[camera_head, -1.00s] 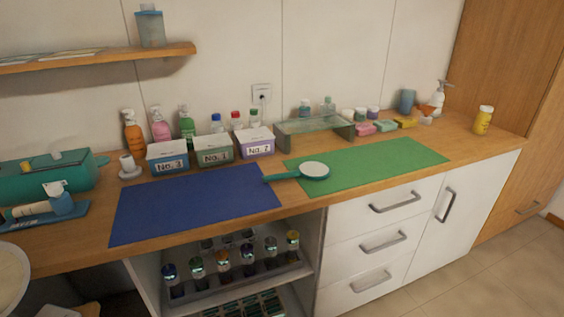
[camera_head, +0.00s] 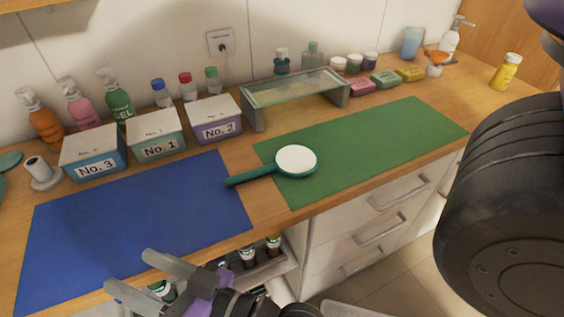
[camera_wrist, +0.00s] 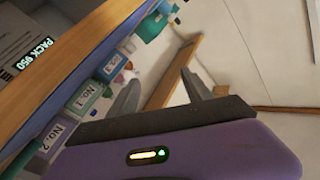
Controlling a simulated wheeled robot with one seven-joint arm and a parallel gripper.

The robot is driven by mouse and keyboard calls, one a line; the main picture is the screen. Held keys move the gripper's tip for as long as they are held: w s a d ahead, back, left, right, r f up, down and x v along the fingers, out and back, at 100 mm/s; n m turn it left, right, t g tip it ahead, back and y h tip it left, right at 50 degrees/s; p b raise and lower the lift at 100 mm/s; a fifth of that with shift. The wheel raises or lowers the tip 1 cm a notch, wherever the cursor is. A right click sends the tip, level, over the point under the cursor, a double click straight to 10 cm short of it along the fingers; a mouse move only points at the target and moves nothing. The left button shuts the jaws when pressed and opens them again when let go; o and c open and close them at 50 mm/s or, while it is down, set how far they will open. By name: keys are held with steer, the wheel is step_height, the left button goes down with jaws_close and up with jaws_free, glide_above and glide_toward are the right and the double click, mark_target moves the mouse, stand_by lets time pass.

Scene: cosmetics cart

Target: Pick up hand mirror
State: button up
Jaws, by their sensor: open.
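The hand mirror (camera_head: 296,160) lies flat on the counter in the head view. Its round pale face with a green rim rests on the green mat (camera_head: 370,150), and its green handle points left across the wood to the edge of the blue mat (camera_head: 140,225). My gripper (camera_head: 130,272) is at the bottom of the head view, near the counter's front edge, left of and nearer than the mirror. It is open and empty, apart from the mirror. In the wrist view my gripper (camera_wrist: 160,90) shows two spread fingers with nothing between them; the mirror is not seen there.
Three labelled boxes, No. 3 (camera_head: 95,155), No. 1 (camera_head: 156,135) and No. 2 (camera_head: 214,120), stand behind the blue mat. A glass-topped stand (camera_head: 295,92) is behind the green mat. Pump bottles line the wall. A yellow bottle (camera_head: 506,72) stands at the right.

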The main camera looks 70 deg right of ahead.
steer(key=w+a+r+n+y+p, duration=0.1)
steer(key=w+r+n+y, duration=0.35)
steer(key=r, duration=0.35)
steer(key=w+a+r+n+y, duration=0.2)
steer(key=w+r+n+y, duration=0.25)
steer(key=r, duration=0.35)
steer(key=w+a+r+n+y+p, duration=0.1)
steer(key=w+r+n+y, duration=0.25)
steer(key=w+r, duration=0.35)
steer(key=n+g+h+p, duration=0.25)
steer(key=g+h, duration=0.95)
steer(key=g, duration=0.7)
glide_above(273, 165)
steer(key=f, duration=2.1)
steer(key=shift+w+a+f+b, duration=0.1)
steer(key=shift+w+f+b, duration=0.1)
steer(key=shift+w+b, duration=0.2)
steer(key=shift+s+f, duration=0.2)
steer(key=shift+f, duration=0.1)
steer(key=shift+s+f, duration=0.2)
steer(key=shift+f, duration=3.35)
jaws_close()
